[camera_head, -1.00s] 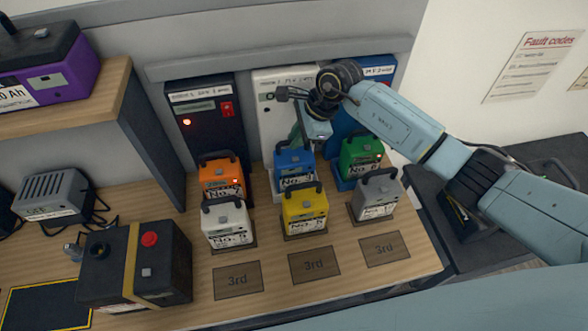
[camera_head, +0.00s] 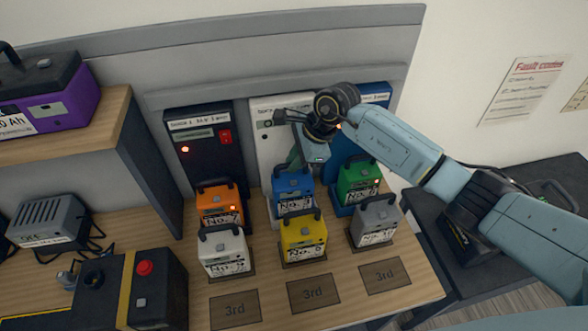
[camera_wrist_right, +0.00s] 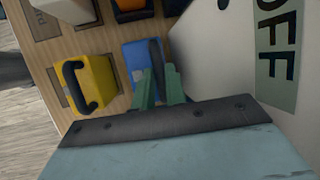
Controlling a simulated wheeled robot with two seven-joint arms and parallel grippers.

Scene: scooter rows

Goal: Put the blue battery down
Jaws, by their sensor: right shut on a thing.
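The blue battery (camera_head: 292,192), labelled No. 3, stands upright in the back row in front of the white charger (camera_head: 283,118). It is between the orange battery (camera_head: 219,205) and the green battery (camera_head: 357,184), behind the yellow battery (camera_head: 303,238). My right gripper (camera_wrist_right: 159,84) is over it, its green fingers shut on the dark handle of the blue battery (camera_wrist_right: 137,58) in the right wrist view. Whether its underside fully rests on the charger base is hidden. My left gripper is not in view.
A white battery (camera_head: 222,254) and a grey battery (camera_head: 374,225) flank the yellow one. Bare pads marked 3rd (camera_head: 313,293) lie in front. A black charger (camera_head: 205,145) and a blue charger (camera_head: 373,98) stand either side of the white one. A black box (camera_head: 160,290) sits at front left.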

